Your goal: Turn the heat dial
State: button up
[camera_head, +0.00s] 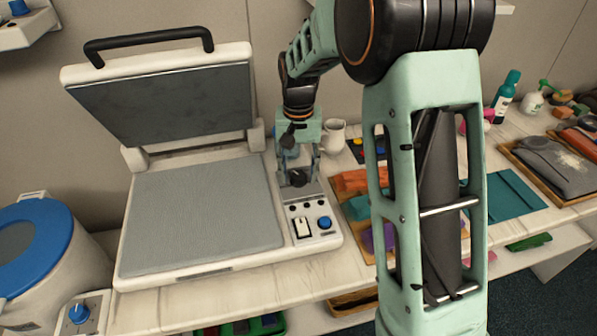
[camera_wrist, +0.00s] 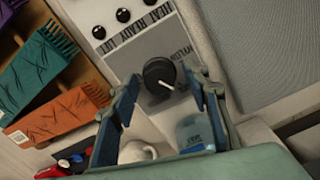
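The heat dial (camera_wrist: 160,76) is a round black knob with a white pointer line on a grey panel plate. In the head view the dial (camera_head: 298,178) sits on the right-hand control strip of an open press (camera_head: 205,215). In the wrist view the pointer line runs toward the lower right, near lettering that looks like "NYLON". My gripper (camera_wrist: 164,80) is open, with one finger on each side of the dial. A gap shows between each finger and the knob, so no contact is visible. In the head view my gripper (camera_head: 299,172) points down over the dial.
The strip also has small black lamps (camera_wrist: 123,15), a white rocker switch (camera_head: 301,228) and a blue knob (camera_head: 325,222). The raised lid (camera_head: 165,100) stands left of my arm. A white pitcher (camera_head: 334,137) is just behind my gripper. Coloured cloths (camera_wrist: 43,70) lie beside the press.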

aim_at(299, 174)
jog(key=shift+r, duration=0.1)
notch_tip(299, 174, up, 12)
jog(key=shift+f, duration=0.1)
dwell(0.5)
